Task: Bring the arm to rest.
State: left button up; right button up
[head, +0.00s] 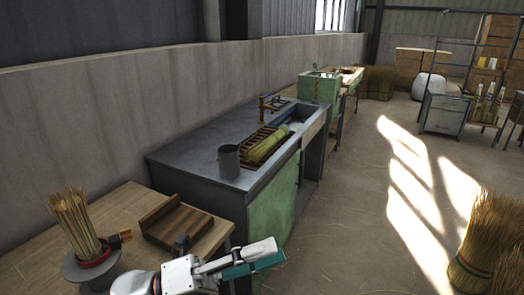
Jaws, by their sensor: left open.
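My left gripper (262,256) shows at the bottom centre, over the floor just off the right edge of the wooden table. Its white and teal fingers point to the right, and nothing shows between them. It is open. My right gripper is out of view. A bundle of straw (75,222) stands upright on a round grey holder (92,268) at the left, with a red band near its foot.
A wooden block (178,222) lies on the wooden table (130,200). Behind it, a dark bench (200,150) bears a grey cup (229,160) and a straw bundle (268,147). A large straw sheaf (490,235) stands at right. The middle floor is clear.

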pick_arm(q)
jog(key=w+a+f+n+t+y, duration=0.3)
jog(key=a+f+n+t+y, duration=0.3)
jog(key=f+n, duration=0.45)
jog(key=w+a+f+n+t+y, duration=0.45)
jog(key=f+n+t+y, duration=0.2)
jog(key=n, duration=0.75)
jog(key=s+a+f+n+g+y, duration=0.1)
jog(key=s+a+f+n+y, duration=0.1)
jog(key=s+f, duration=0.3)
jog(key=s+a+f+n+g+y, duration=0.2)
jog(key=s+a+f+n, duration=0.2)
jog(key=f, duration=0.7)
jog(key=s+a+f+n+g+y, duration=0.2)
jog(key=s+a+f+n, duration=0.2)
jog(key=s+f, duration=0.3)
notch_tip(320, 180, down, 2)
jog(key=shift+f+n+p, duration=0.1)
jog(key=shift+n+p, duration=0.2)
jog(key=shift+n, duration=0.05)
jog(key=shift+y, duration=0.25)
